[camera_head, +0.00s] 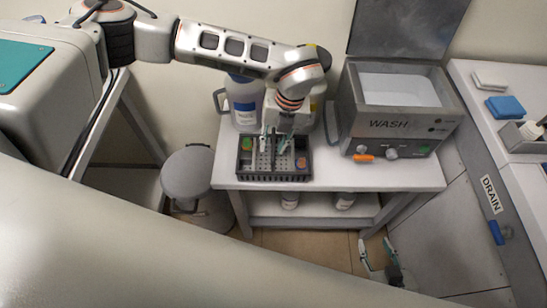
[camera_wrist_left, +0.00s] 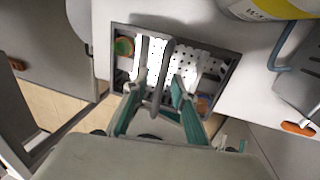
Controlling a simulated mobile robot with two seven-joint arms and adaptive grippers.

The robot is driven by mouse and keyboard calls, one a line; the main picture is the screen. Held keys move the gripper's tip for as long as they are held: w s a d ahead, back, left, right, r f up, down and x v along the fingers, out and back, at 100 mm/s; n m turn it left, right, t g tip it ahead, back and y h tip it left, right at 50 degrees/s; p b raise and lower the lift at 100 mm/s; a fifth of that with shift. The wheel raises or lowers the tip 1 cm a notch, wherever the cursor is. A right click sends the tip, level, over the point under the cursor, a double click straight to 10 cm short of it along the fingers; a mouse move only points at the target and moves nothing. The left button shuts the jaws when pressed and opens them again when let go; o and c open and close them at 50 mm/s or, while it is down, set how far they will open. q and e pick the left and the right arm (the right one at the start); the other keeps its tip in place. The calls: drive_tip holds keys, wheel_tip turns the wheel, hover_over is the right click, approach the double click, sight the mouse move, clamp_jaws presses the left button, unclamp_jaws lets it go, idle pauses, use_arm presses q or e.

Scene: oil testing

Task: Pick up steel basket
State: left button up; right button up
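The steel basket (camera_head: 262,162) sits in a dark rectangular tray (camera_head: 275,176) at the left of the white table. In the left wrist view its perforated bottom (camera_wrist_left: 205,68) shows bright, and its grey handle (camera_wrist_left: 163,70) rises in the middle. My left gripper (camera_head: 277,146) is low over the basket. In the left wrist view its two teal-backed fingers (camera_wrist_left: 160,80) are apart, one on each side of the handle, with visible gaps. My right gripper (camera_head: 377,250) is low in front of the table, its fingers apart and empty.
A jug with a blue label (camera_head: 243,103) stands close behind the tray. The WASH machine (camera_head: 395,108) with an open lid fills the table's right side. The DRAIN counter (camera_head: 500,140) is at far right.

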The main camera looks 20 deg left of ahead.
use_arm(q)
drive_tip(key=shift+f, duration=0.2)
idle(0.3)
clamp_jaws()
drive_tip(key=shift+r, duration=0.15)
